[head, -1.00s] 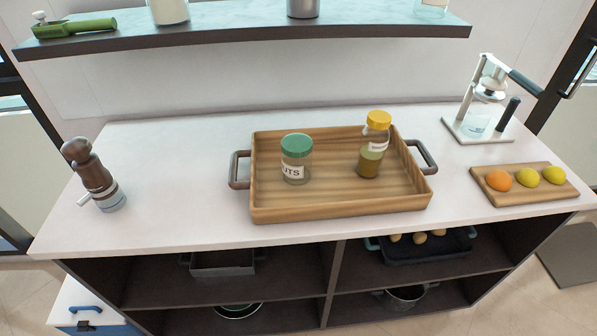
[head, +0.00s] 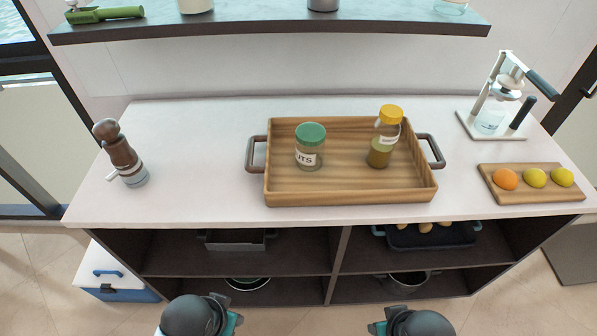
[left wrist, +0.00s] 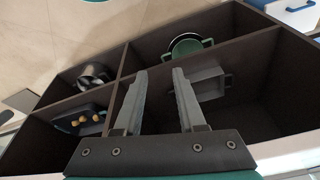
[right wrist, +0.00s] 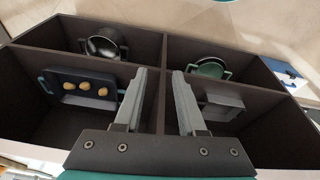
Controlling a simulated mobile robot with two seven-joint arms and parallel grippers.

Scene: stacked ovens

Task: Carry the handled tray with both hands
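The wooden tray (head: 350,195) sits on the white counter with a dark handle at its left end (head: 256,153) and another at its right end (head: 431,151). A jar with a green lid (head: 309,147) and a jar with a yellow lid (head: 384,138) stand upright in it. In the head view only dark rounded parts of my arms show at the bottom edge, well short of the tray. My left gripper (left wrist: 161,72) and my right gripper (right wrist: 166,70) show in their wrist views, both open and empty, with the shelf unit beyond them. The tray is in neither wrist view.
A pepper mill (head: 121,153) stands left of the tray. A board with fruit (head: 528,188) and a press (head: 498,108) are at the right. A wall shelf (head: 270,24) hangs above the counter's back. Pans fill the open compartments below.

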